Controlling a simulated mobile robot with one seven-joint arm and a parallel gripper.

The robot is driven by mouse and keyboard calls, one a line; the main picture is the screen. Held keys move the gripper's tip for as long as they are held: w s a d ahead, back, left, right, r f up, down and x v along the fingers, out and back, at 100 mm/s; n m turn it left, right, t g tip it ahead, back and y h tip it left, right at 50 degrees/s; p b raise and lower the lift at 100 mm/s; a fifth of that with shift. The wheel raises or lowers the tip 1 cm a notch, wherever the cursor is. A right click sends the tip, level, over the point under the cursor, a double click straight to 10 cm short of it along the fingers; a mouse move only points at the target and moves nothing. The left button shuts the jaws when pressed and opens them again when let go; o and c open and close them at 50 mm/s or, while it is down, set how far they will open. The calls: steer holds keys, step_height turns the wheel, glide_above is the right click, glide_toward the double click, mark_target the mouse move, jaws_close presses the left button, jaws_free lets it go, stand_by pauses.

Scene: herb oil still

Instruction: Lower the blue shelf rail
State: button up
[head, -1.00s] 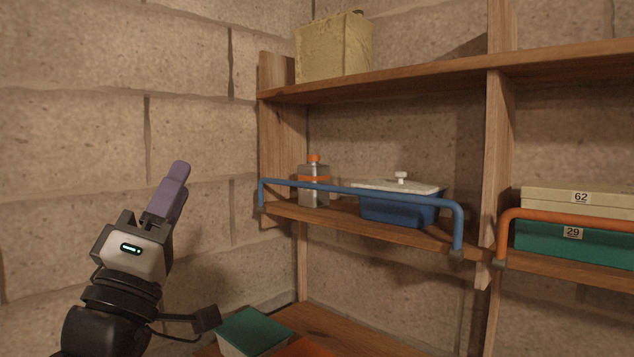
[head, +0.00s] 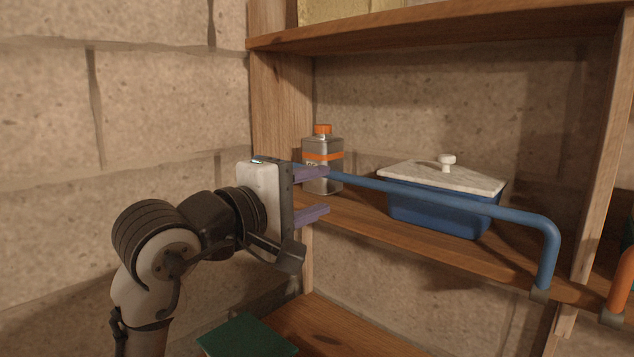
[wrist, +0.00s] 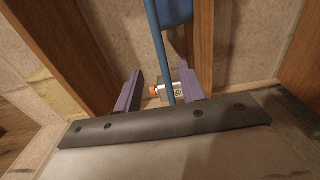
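The blue shelf rail (head: 440,203) stands raised along the front edge of the middle shelf. Its right end bends down to a bracket; its left end is hidden behind my gripper. My gripper (head: 320,193) is at the rail's left part, with its two purple fingers apart, one above the other, and the rail's visible end near the upper finger. In the wrist view, the rail (wrist: 160,52) runs down between the open fingers (wrist: 160,76). I cannot tell whether either finger touches it.
Behind the rail stand a grey bottle with an orange cap (head: 322,152) and a blue tub (head: 430,213) with a pale lid. An upright wooden post (head: 606,150) and an orange rail (head: 621,285) are at right. A green box (head: 247,337) lies below.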

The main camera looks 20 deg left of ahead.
mark_target(354, 178)
steer(key=shift+x, duration=4.45)
steer(key=shift+c, duration=0.4)
steer(key=c, duration=0.7)
steer(key=shift+r, duration=0.1)
steer(key=shift+c, duration=0.2)
steer(key=shift+s, duration=0.1)
